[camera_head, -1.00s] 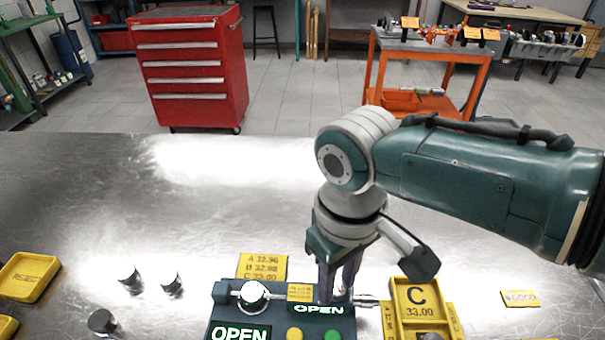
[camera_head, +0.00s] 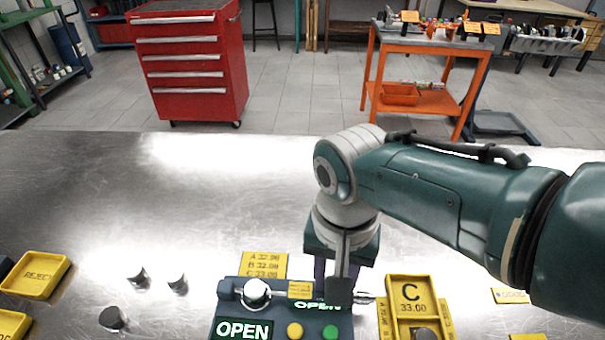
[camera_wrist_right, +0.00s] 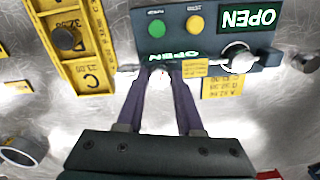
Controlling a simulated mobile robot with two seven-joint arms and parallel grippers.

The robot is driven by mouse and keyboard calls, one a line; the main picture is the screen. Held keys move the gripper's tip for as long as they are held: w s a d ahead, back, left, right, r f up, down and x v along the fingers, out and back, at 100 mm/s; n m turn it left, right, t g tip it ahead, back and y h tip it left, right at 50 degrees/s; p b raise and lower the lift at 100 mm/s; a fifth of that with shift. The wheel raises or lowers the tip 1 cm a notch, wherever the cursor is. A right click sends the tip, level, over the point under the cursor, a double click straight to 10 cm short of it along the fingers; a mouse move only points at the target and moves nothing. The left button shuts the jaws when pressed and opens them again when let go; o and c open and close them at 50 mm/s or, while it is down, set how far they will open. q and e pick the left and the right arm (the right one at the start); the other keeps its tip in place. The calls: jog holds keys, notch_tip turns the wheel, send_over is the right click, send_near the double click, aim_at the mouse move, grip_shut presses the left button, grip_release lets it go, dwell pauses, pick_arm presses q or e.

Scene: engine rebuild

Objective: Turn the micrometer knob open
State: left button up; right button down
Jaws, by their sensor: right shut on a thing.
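The micrometer (camera_head: 230,308) is a dark blue-grey block at the bottom middle of the head view, with a round white-ringed part (camera_head: 256,290) and lit green OPEN signs. Its metal knob (camera_head: 364,298) sticks out on the right side, partly hidden by my gripper. My right gripper (camera_head: 333,288) points down at that end of the block. In the wrist view the right gripper's two dark fingers (camera_wrist_right: 162,74) close in at the knob beside the block's edge. The part held between the tips is hard to make out. My left gripper is out of view.
A yellow tray marked C (camera_head: 410,302) stands close to the knob's right. A yellow card (camera_head: 264,264) lies behind the block. Several small dark cylinders and a REJECT tray (camera_head: 38,274) are on the left. The steel table (camera_head: 130,215) is clear farther back.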

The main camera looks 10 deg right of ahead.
jog(key=shift+m, duration=0.9)
jog(key=c, duration=0.5)
grip_release()
jog(key=shift+c, duration=0.2)
notch_tip(320, 180, up, 10)
jog(key=p, duration=0.6)
